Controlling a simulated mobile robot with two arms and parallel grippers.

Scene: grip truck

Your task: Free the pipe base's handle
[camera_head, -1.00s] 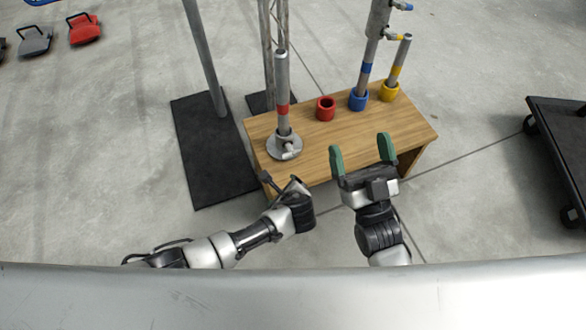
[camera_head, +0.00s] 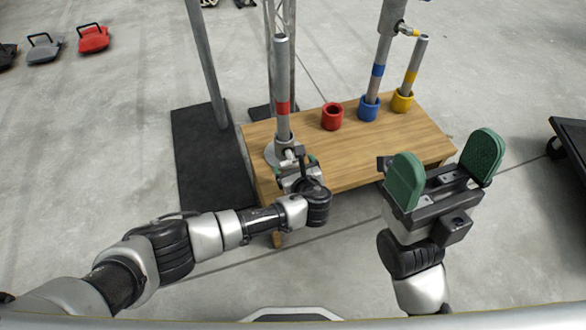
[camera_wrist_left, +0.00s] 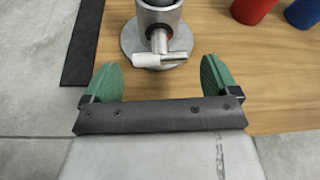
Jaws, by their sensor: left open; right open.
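The pipe base (camera_head: 277,152) is a round grey metal flange at the left end of the wooden table. A grey pipe with a red band (camera_head: 282,95) stands upright in it. The base's handle (camera_wrist_left: 160,60) is a short T-shaped lever pointing toward my left gripper. My left gripper (camera_wrist_left: 160,78) is open, its green fingers on either side of the handle line and just short of it, with no contact visible. In the head view my left gripper (camera_head: 300,165) partly hides the handle. My right gripper (camera_head: 445,170) is open and empty, at the table's front right.
The wooden table (camera_head: 350,150) also bears a red cup (camera_head: 332,116), a blue cup (camera_head: 368,108) with a pipe, and a yellow cup (camera_head: 402,101) with a pipe. A black mat (camera_head: 210,160) with a pole lies left. A dark cart (camera_head: 572,140) stands right.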

